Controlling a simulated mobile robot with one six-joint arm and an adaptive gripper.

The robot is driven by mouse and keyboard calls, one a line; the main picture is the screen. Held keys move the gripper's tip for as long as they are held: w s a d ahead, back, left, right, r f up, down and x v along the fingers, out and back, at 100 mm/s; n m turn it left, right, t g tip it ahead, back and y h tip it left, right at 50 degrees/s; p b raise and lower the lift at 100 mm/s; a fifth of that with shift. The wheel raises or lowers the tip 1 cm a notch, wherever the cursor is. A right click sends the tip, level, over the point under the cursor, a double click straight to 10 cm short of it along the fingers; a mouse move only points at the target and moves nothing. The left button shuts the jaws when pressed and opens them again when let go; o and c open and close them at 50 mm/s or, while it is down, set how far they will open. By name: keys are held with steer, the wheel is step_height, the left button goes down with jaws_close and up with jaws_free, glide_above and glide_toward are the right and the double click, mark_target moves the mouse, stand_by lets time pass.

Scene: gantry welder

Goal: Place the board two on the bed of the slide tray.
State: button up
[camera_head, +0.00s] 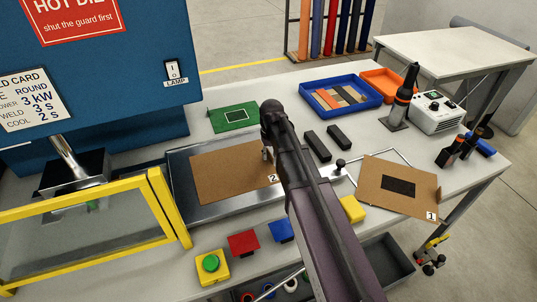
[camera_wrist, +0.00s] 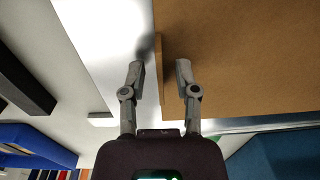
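Board two (camera_head: 225,172), a brown sheet with a "2" label at its near right corner, lies over the bare metal slide tray (camera_head: 192,208) in the head view. It appears flat on the bed. In the wrist view, board two (camera_wrist: 240,55) fills the upper right, with a thin raised lip (camera_wrist: 160,75) along its edge. My gripper (camera_wrist: 160,78) is open, one finger on each side of this lip, with gaps showing on both sides. In the head view my gripper (camera_head: 267,153) is at the board's right edge, partly hidden by my arm.
Board one (camera_head: 385,205) lies to the right on the table. Two black bars (camera_head: 328,142), a blue bin (camera_head: 340,105) and a green plate (camera_head: 234,117) stand behind. The yellow-framed guard (camera_head: 165,205) is left of the tray. Coloured blocks and a green button (camera_head: 211,263) are in front.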

steer(key=shift+r, duration=0.15)
step_height(320, 180, up, 12)
steer(key=p, duration=1.2)
steer(key=shift+d, duration=0.15)
stand_by(0.3)
stand_by(0.6)
steer(key=s+d+m, duration=0.1)
steer(key=s+d, duration=0.4)
steer(key=s, duration=0.3)
steer(key=s+d+m, duration=0.2)
steer(key=s+d, duration=0.2)
steer(key=s, duration=0.4)
steer(key=shift+s+d, duration=0.3)
steer(key=shift+d, duration=0.1)
